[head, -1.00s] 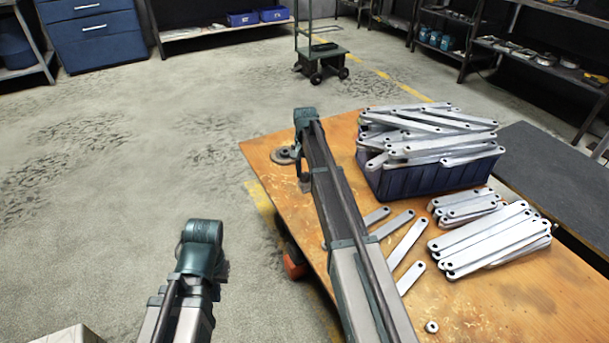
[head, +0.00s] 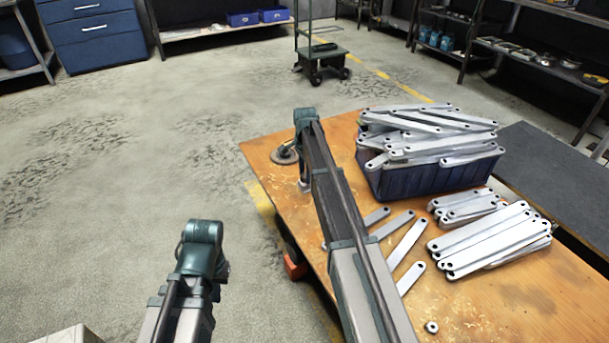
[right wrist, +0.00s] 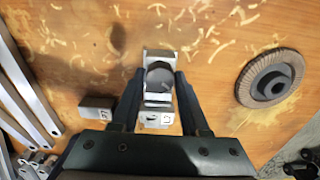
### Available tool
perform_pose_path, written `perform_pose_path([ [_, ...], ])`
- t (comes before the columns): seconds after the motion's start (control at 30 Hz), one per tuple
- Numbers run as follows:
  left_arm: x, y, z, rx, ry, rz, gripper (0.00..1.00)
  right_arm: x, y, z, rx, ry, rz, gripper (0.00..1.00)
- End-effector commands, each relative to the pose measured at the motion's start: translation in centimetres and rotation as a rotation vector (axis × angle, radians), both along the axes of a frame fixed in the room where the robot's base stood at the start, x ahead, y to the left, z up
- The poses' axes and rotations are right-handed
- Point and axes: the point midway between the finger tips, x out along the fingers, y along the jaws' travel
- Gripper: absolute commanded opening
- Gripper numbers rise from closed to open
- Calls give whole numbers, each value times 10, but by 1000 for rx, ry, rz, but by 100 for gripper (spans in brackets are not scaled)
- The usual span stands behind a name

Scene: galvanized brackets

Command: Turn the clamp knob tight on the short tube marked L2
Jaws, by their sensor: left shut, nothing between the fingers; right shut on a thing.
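In the right wrist view, my right gripper (right wrist: 160,82) is shut on a dark grey round knob (right wrist: 159,72). The knob sits on a pale metal clamp piece (right wrist: 158,54), and a finger lies on each side of it. Just below is a light block with a small label (right wrist: 160,119); I read a 2 on it, the rest is unclear. In the head view the clamp is a small pale spot (head: 304,187) under my right arm. My left gripper (head: 190,285) is low at the left, shut and empty, its fingers hidden by the arm.
A darker labelled block (right wrist: 97,108) lies left of the clamp, and a round disc (right wrist: 270,80) lies right. Flat metal bars (head: 407,243) and a blue bin of bars (head: 430,180) occupy the wooden table (head: 480,310). Floor left of the table is clear.

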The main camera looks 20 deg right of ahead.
Motion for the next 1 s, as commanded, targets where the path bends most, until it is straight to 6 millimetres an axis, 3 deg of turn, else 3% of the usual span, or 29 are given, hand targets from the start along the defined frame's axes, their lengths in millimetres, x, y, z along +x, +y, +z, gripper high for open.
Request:
perform_pose_path([
  [0.6,0,0,0,0,0,0,0,0,0,0,0,0,-856,0],
  [0.77,0,0,0,0,0,0,0,0,0,0,0,0,-960,0],
  [1.0,0,0,0,0,0,0,0,0,0,0,0,0,-972,0],
])
